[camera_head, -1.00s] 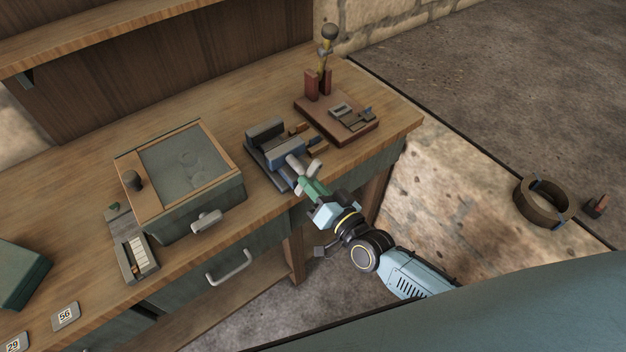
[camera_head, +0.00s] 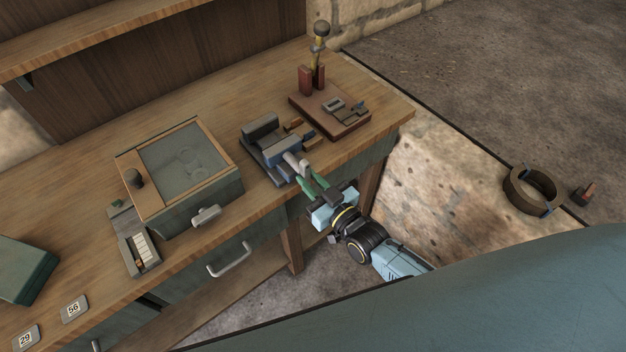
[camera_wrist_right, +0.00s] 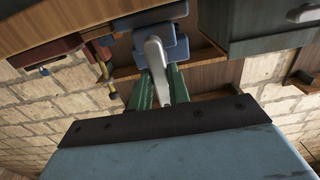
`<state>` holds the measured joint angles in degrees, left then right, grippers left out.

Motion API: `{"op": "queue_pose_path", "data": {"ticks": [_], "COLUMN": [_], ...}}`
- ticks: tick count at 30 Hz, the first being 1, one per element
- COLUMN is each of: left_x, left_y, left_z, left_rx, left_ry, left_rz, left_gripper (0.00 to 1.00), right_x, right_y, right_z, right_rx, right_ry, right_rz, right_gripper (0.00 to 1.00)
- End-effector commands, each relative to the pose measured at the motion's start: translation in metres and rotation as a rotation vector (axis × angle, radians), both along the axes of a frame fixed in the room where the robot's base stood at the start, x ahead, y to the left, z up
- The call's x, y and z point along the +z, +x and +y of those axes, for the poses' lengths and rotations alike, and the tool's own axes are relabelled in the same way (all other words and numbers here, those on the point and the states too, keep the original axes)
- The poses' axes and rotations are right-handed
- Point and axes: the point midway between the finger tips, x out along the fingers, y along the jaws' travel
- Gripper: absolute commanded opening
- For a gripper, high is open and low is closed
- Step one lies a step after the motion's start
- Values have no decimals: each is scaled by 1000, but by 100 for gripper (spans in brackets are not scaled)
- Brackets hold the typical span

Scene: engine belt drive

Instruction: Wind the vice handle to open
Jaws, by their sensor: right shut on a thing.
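The vice (camera_head: 277,150) sits at the front edge of the wooden workbench, with grey and blue jaw blocks. Its light grey handle (camera_head: 296,163) points out toward my right gripper (camera_head: 312,182). The green fingers of that gripper are shut on the handle; in the right wrist view the handle (camera_wrist_right: 155,62) lies between the green fingers (camera_wrist_right: 160,90). The fingers partly hide the handle's outer end. The gap between the vice jaws is hard to judge from here. My left gripper is in no view.
A glass-topped box (camera_head: 183,165) with a knob stands left of the vice. A red-brown base (camera_head: 330,112) with a lever stands behind right. A drawer handle (camera_head: 229,260) juts from the bench front. A brown ring (camera_head: 530,190) lies at far right.

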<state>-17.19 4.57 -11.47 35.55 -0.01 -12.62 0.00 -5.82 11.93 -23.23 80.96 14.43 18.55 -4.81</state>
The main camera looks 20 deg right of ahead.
Motion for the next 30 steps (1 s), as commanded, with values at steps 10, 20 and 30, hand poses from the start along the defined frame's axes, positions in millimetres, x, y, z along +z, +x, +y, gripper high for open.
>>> {"op": "queue_pose_path", "data": {"ticks": [10,20,30], "left_x": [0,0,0], "left_y": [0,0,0], "left_z": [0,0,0], "left_rx": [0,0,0], "left_ry": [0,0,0], "left_rz": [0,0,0], "left_gripper": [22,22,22], "right_x": [7,7,7], "right_y": [8,7,7], "right_z": [5,5,7], "right_rx": [4,5,8], "right_ry": [-19,-19,-19], "right_rz": [-20,-20,-20], "right_gripper": [0,39,40]}}
